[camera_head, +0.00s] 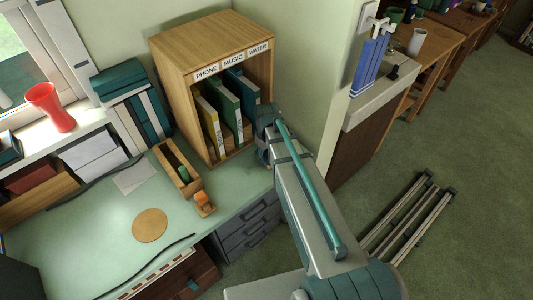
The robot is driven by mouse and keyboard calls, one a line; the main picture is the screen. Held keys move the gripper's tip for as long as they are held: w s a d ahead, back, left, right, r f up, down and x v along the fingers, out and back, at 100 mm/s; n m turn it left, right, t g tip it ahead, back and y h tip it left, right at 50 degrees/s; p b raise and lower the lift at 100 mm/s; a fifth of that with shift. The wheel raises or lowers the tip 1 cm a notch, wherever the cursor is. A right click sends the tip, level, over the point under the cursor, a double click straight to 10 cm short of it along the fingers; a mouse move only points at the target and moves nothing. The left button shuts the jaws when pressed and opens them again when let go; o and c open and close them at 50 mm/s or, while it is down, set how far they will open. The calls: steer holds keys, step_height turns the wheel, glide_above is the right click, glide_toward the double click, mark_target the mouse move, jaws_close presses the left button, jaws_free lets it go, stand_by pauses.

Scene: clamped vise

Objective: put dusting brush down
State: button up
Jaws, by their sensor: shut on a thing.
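My gripper (266,138) is at the far end of my arm, by the right front edge of the wooden cubby, above the back right part of the green desk (95,225). My arm and wrist cover its fingertips. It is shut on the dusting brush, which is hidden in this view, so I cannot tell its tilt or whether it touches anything.
The cubby (185,58) holds several upright binders. A narrow wooden box (168,160) and an orange item (204,204) lie left of my gripper. A round cork mat (150,225) lies on the desk, with clear room around it. A wall corner stands to the right.

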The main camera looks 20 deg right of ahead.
steer(key=shift+f, duration=0.2)
steer(key=o, duration=1.1)
steer(key=shift+r, duration=0.1)
steer(key=shift+r+b, duration=1.55)
steer(key=shift+r, duration=4.6)
